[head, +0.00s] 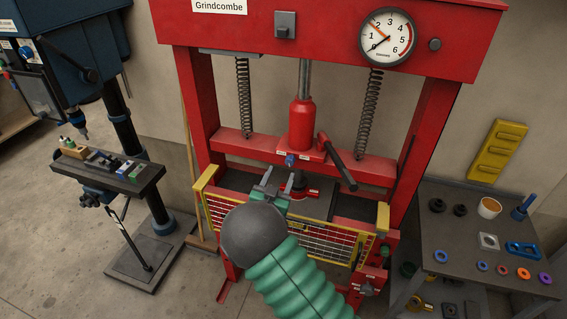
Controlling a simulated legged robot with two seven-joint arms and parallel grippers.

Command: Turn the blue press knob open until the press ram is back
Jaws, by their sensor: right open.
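The small blue press knob (290,160) sits at the base of the red jack (301,122), on the front of the press's red crossbeam. The ram (299,181) appears as a dark, short post under the crossbeam, partly hidden by my right gripper. My right gripper (276,178) is open just below and left of the knob, apart from it as far as I can tell. Its grey wrist and green sleeved arm come up from the bottom and cover part of the press bed. My left gripper is not in view.
A dark pump handle (338,162) slants down right of the knob. Springs (244,98) hang either side of the jack. A yellow-framed mesh guard (335,240) crosses the front. A pressure gauge (387,37) is above. A drill press stands left; a parts table (450,235) stands right.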

